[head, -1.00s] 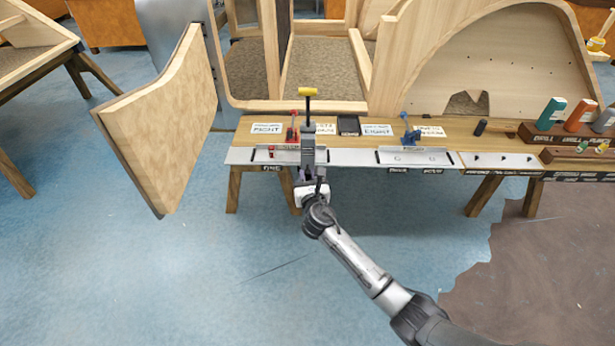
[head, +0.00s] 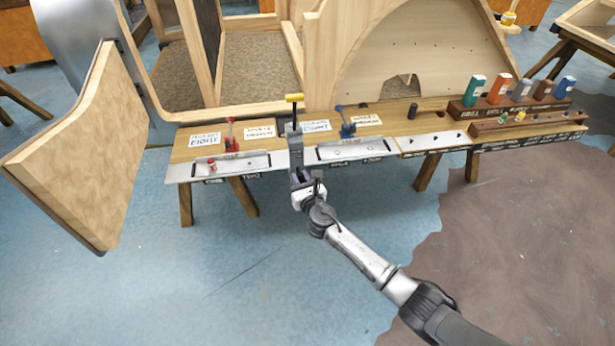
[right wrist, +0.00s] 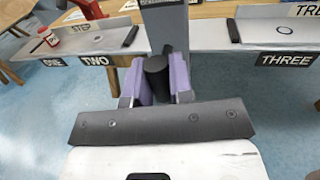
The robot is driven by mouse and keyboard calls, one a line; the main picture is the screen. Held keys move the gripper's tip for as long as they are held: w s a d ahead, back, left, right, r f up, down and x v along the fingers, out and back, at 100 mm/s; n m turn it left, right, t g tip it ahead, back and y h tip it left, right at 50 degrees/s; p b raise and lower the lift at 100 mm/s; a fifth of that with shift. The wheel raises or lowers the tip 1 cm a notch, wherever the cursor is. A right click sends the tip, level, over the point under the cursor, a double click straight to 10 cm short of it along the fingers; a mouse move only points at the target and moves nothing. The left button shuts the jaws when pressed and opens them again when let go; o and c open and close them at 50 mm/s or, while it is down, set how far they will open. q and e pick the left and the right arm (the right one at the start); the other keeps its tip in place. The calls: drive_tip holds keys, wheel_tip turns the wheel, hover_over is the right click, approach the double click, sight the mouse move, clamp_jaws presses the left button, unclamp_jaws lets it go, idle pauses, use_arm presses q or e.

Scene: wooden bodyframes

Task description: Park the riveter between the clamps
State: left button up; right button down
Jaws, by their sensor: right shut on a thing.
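The riveter is a grey upright tool with a yellow top bar (head: 294,97). My right gripper (head: 301,178) is shut on its dark handle and holds it upright at the bench's front edge. In the right wrist view the purple fingers (right wrist: 158,80) close around the black handle, with the riveter's grey body (right wrist: 166,28) behind. The red clamp (head: 230,137) stands left of the riveter and the blue clamp (head: 346,124) right of it, both farther back on the bench. I cannot tell whether the riveter's base touches the bench. My left gripper is out of view.
The wooden bench (head: 390,115) has metal front trays (head: 350,151) and several white label cards. A rack of coloured bottles (head: 510,105) stands right. A wooden panel (head: 75,150) stands left; large bodyframes rise behind.

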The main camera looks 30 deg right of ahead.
idle(0.3)
drive_tip(key=c, duration=1.2)
unclamp_jaws()
drive_tip(key=shift+c, duration=0.2)
drive_tip(key=shift+o, duration=1.1)
drive_tip(key=shift+s, duration=0.1)
